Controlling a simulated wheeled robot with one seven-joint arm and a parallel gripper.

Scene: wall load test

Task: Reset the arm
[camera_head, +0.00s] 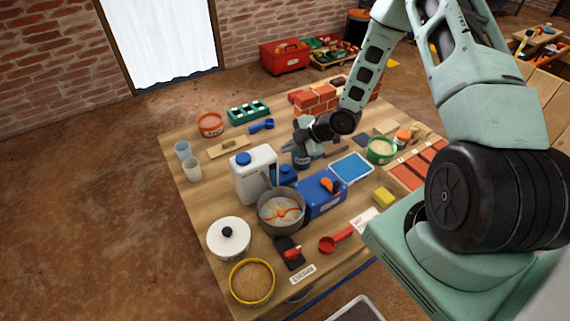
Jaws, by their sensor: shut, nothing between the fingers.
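My arm reaches in from the right and bends down over the wooden table (215,265). My gripper (300,160) is at the arm's dark end, above the middle of the table near the white jug. The gripper looks small and partly blends with the dark things behind it. It appears shut, and I see nothing held in it. I cannot tell whether its fingertips touch anything.
A red brick stack (314,101) stands behind. A white lidded pot (229,238) and yellow-rimmed bowl (252,282) sit at the front left.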

